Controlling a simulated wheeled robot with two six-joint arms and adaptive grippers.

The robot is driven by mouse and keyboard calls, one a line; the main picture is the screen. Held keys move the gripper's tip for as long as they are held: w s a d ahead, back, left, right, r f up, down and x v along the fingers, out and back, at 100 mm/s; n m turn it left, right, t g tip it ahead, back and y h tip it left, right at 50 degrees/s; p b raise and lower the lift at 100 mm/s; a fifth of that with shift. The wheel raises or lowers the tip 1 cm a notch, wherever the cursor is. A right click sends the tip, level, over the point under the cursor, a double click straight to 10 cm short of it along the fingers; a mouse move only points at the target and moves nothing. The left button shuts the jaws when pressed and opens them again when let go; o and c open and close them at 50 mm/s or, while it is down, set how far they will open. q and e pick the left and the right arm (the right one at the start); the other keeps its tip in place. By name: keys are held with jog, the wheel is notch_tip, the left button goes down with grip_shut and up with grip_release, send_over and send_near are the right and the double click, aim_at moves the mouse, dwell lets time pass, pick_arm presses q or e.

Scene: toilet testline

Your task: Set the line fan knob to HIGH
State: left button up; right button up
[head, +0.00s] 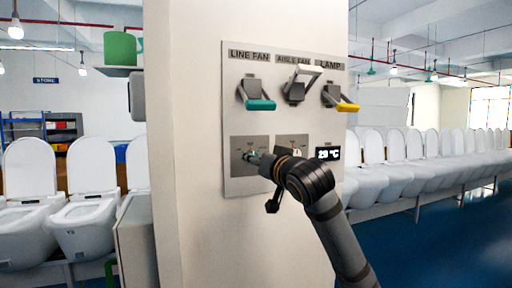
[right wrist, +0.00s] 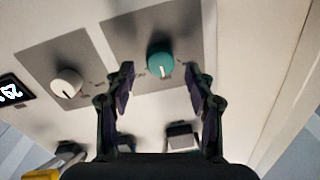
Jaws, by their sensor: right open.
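The teal line fan knob (right wrist: 160,62) sits on a grey plate in the right wrist view, its white mark toward the picture's bottom. In the head view the knob (head: 249,155) is at the panel's lower left, partly hidden by my right gripper. My right gripper (right wrist: 159,74) is open, with one finger on each side of the knob and gaps visible between fingers and knob. In the head view my right gripper (head: 262,158) points left at the knob, close to the panel. The setting labels are too small to read. My left gripper is out of view.
A white knob (right wrist: 67,83) is beside the teal one. Above are the teal (head: 260,104), white (head: 306,69) and yellow-handled (head: 346,107) levers. A display (head: 327,154) reads 29 °C. Toilets line both sides.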

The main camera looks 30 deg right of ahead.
jog(key=shift+w+d+p, duration=0.2)
jog(key=shift+w+p, duration=0.1)
jog(key=shift+w, duration=0.9)
jog(key=shift+s, duration=0.1)
jog(key=c, duration=0.4)
grip_shut()
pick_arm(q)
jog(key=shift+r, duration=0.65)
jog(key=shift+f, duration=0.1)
